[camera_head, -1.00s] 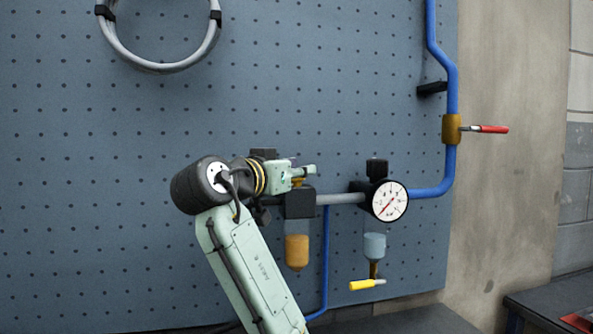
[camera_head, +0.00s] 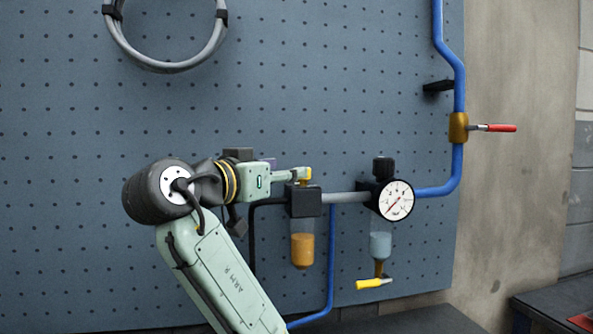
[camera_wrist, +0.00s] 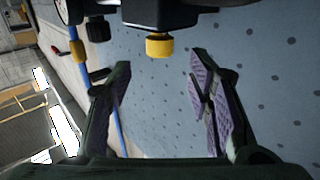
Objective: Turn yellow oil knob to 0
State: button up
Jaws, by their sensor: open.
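The yellow oil knob (camera_head: 305,174) sits on top of the black lubricator block (camera_head: 303,201), with an amber oil bowl (camera_head: 302,250) below. My gripper (camera_head: 292,175) points right at the knob from the left; its fingers partly overlap the knob in the head view. In the wrist view, the yellow knob (camera_wrist: 159,46) shows under its dark block, just beyond my open fingertips (camera_wrist: 160,66) and roughly centred between them. Nothing is held. Any marking on the knob is too small to read.
A round gauge (camera_head: 396,200) and black regulator knob (camera_head: 383,168) stand to the right on the grey pipe. A yellow-handled drain valve (camera_head: 374,283) hangs below. A red-handled valve (camera_head: 492,128) is on the blue pipe. The pegboard (camera_head: 80,130) is close behind.

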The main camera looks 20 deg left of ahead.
jog(key=v, duration=0.4)
jog(key=shift+s, duration=0.3)
